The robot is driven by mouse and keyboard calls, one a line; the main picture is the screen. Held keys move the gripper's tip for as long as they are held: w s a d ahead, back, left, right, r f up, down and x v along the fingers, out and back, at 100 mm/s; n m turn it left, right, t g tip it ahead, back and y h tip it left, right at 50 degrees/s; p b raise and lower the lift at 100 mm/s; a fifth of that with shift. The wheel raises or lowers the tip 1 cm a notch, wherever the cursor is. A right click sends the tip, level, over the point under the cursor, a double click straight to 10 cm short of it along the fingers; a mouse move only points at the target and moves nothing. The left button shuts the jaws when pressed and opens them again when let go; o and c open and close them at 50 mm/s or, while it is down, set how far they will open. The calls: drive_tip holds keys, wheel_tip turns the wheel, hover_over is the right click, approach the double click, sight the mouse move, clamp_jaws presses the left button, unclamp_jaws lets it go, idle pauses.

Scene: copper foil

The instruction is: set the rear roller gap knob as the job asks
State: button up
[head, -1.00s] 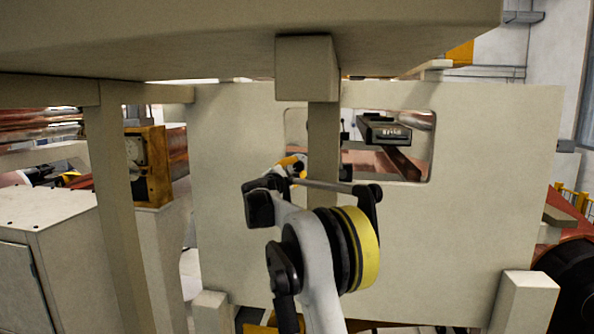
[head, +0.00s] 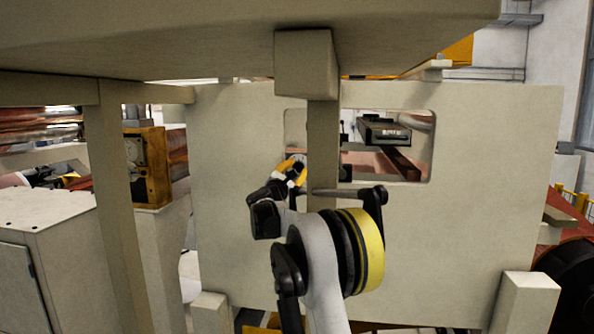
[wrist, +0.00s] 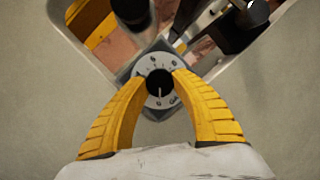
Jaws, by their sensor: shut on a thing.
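A black round knob (wrist: 158,84) sits on a pale dial plate (wrist: 157,62) with dark letters or marks around it, in the wrist view. A white line on the plate or knob runs downward in the picture. My gripper (wrist: 160,79) has its two yellow fingers closed on the knob, one tip on each side. In the head view my gripper (head: 298,171) is at the left part of the window in the beige panel, and the knob is too small and hidden to make out. No label naming the knob is readable.
A beige panel (head: 480,200) with a rectangular window stands ahead. A beige upright (head: 323,150) crosses the window close to my gripper, and a thick beam hangs above. Dark rods (wrist: 255,12) and copper-coloured parts lie behind the opening in the wrist view.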

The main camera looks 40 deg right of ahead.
drive_tip(key=o, duration=1.2)
drive_tip(key=shift+w, duration=0.1)
drive_tip(key=v, duration=1.2)
